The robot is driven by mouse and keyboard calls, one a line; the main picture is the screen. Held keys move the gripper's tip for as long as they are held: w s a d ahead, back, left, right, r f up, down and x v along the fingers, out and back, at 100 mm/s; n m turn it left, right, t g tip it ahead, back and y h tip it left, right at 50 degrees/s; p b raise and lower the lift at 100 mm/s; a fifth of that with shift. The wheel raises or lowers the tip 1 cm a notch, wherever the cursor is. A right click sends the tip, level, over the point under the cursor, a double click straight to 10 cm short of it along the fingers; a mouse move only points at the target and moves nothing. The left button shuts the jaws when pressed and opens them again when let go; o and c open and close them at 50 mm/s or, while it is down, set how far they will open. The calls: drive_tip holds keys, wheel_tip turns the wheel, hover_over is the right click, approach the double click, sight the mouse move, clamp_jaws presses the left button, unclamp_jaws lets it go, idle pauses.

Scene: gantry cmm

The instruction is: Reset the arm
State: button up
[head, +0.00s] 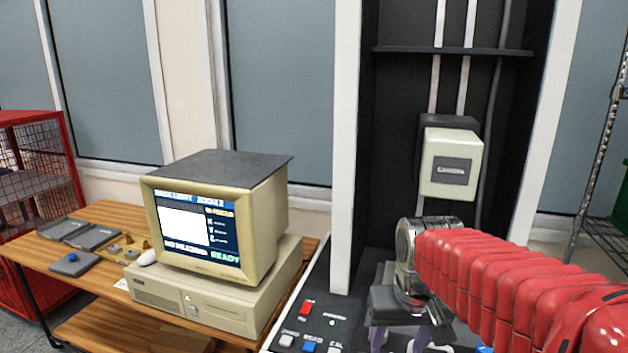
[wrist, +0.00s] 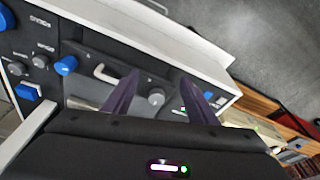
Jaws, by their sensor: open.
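My gripper (head: 410,338) hangs at the bottom of the head view, at the end of my red sleeved arm. In the wrist view its two purple fingers (wrist: 158,96) stand apart with nothing between them. The gripper is open and empty. It points down over the dark control panel (head: 318,325) of the machine. I cannot tell the gap between the fingertips and the panel. The panel also shows in the wrist view (wrist: 95,45), with blue knobs, a pale handle and a grey knob beyond the fingers.
The cream camera unit (head: 451,163) hangs in the dark machine frame behind my arm. A computer monitor (head: 211,215) reading READY stands on a wooden table (head: 105,215) at left, with small trays. A red cage (head: 35,165) and a wire rack (head: 600,170) flank the scene.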

drive_tip(key=s+t, duration=0.3)
drive_tip(key=s, duration=1)
drive_tip(key=shift+d+r, duration=0.2)
drive_tip(key=shift+d, duration=0.1)
drive_tip(key=shift+s, duration=0.1)
drive_tip(key=shift+c, duration=0.5)
